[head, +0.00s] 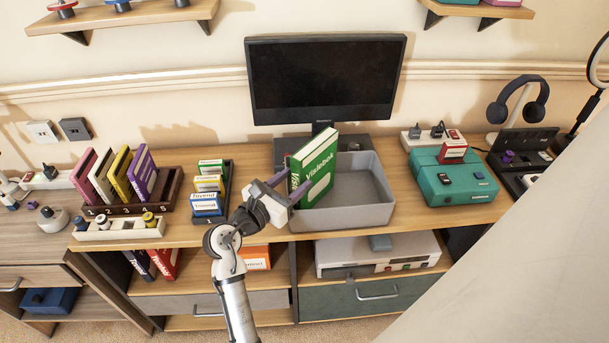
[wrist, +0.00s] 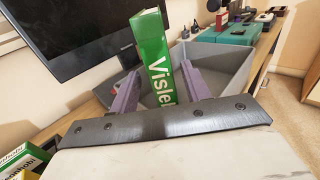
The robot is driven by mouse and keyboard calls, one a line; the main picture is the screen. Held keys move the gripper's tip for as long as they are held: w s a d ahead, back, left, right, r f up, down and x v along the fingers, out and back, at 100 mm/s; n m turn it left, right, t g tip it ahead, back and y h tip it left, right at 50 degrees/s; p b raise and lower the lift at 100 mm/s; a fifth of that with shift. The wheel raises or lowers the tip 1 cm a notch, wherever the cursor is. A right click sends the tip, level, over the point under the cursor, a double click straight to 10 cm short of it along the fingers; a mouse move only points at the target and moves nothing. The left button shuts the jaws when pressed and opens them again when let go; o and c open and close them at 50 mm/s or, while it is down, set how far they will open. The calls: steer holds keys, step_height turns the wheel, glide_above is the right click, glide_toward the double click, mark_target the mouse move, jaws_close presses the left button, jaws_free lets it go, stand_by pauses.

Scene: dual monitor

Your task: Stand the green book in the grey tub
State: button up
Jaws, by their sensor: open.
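The green book (head: 314,168), lettered "Visleboek" or similar, stands upright, slightly tilted, at the left part of the grey tub (head: 350,217). Its lower end overlaps the tub in the head view; I cannot tell whether it rests on the tub floor. My gripper (head: 284,190) reaches in from the left at the book's near side. In the wrist view the book (wrist: 152,58) rises between the two purple fingers, which are open around it. The tub (wrist: 228,55) shows behind the fingers. The book's lower end is hidden there by my gripper.
A monitor (head: 325,80) stands behind the tub. To the left are a small rack of boxes (head: 208,195) and a brown rack of books (head: 125,208). A teal case (head: 452,182) lies to the right. The tub's right part looks empty.

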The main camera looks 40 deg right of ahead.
steer(key=v, duration=0.6)
steer(key=shift+a+b, duration=0.35)
steer(key=shift+a, duration=0.05)
steer(key=shift+r, duration=0.1)
